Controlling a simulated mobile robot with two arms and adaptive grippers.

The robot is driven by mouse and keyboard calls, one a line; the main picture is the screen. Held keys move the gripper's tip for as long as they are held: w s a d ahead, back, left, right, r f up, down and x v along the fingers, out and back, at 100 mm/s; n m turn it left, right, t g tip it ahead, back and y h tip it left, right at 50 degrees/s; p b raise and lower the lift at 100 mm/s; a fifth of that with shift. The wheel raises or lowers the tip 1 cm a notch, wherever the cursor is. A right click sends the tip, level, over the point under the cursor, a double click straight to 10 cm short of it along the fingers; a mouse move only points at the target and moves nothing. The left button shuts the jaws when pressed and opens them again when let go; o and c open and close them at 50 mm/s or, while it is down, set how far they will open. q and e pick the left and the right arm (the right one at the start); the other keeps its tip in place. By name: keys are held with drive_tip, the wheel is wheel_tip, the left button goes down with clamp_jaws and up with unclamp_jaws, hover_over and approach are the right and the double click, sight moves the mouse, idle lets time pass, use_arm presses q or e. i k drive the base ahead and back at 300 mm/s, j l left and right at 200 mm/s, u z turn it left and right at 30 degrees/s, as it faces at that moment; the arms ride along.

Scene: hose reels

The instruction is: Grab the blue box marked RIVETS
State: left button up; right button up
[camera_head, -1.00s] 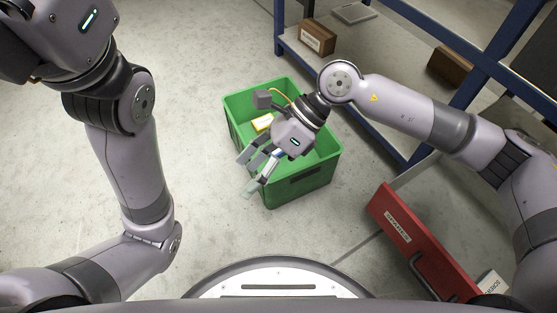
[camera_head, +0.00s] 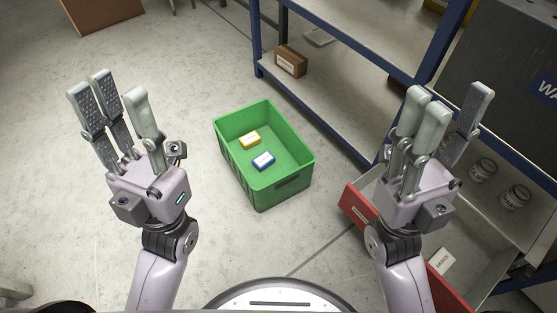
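A small blue box with a white top (camera_head: 264,161) lies on the floor of the green bin (camera_head: 278,198); its lettering is too small to read. A yellow box with a white top (camera_head: 250,139) lies beside it, apart from it. My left gripper (camera_head: 112,105) is open and empty, fingers pointing up, left of the bin. My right gripper (camera_head: 444,115) is open and empty, fingers up, right of the bin and in front of the open drawer.
An open drawer with a red front (camera_head: 359,214) holds a white labelled box (camera_head: 441,261) and jars (camera_head: 515,197). A blue-framed shelf (camera_head: 330,95) with a brown box (camera_head: 291,61) stands behind. A cardboard box (camera_head: 100,14) is at the far left. The floor left of the bin is clear.

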sight(262, 162)
drive_tip(key=i+j+z, duration=0.15)
drive_tip(key=j+z, duration=0.8)
drive_tip(key=i+j, duration=0.1)
drive_tip(key=j, duration=0.45)
drive_tip(key=i+j+z, duration=0.15)
drive_tip(key=j, duration=0.35)
drive_tip(key=i+j, duration=0.1)
drive_tip(key=j, duration=0.45)
drive_tip(key=j+z, duration=0.1)
drive_tip(key=j, duration=0.45)
drive_tip(key=i, duration=0.2)
